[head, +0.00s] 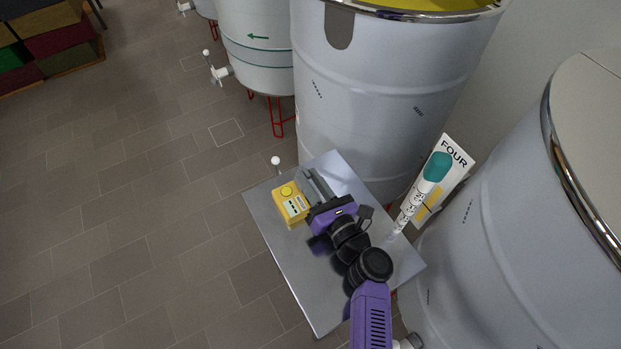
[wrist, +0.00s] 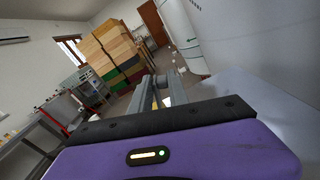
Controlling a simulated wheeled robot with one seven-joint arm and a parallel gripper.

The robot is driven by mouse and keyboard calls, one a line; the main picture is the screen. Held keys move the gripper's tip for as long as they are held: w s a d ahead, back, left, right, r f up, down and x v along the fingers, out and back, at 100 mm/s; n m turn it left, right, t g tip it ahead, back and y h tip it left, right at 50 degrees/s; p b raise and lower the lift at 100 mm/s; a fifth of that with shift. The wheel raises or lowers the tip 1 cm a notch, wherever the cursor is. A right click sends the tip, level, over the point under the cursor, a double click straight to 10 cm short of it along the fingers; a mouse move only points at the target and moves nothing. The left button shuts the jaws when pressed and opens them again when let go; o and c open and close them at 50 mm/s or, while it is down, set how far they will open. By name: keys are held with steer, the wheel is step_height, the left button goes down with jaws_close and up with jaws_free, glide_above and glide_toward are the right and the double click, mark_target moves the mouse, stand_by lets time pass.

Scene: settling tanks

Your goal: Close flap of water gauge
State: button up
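The water gauge appears to be the small yellow box (head: 290,204) with pale labels and a round spot on top. It sits near the left corner of the metal table. I cannot clearly make out its flap or how it stands. My gripper (head: 314,184) is just right of the box, low over the table, with its two grey fingers side by side. In the wrist view my gripper (wrist: 161,82) shows a narrow gap between the fingers, with nothing clearly held. A bit of yellow shows low between them. I cannot tell whether a finger touches the box.
The metal table (head: 270,240) is otherwise mostly bare. A white marked tube with a teal top (head: 437,167) stands at its right, before a "FOUR" sign (head: 455,155). Large tanks stand behind (head: 385,100) and right (head: 520,220). Open tiled floor lies left.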

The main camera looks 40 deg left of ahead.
mark_target(287, 201)
jaws_close()
stand_by(0.3)
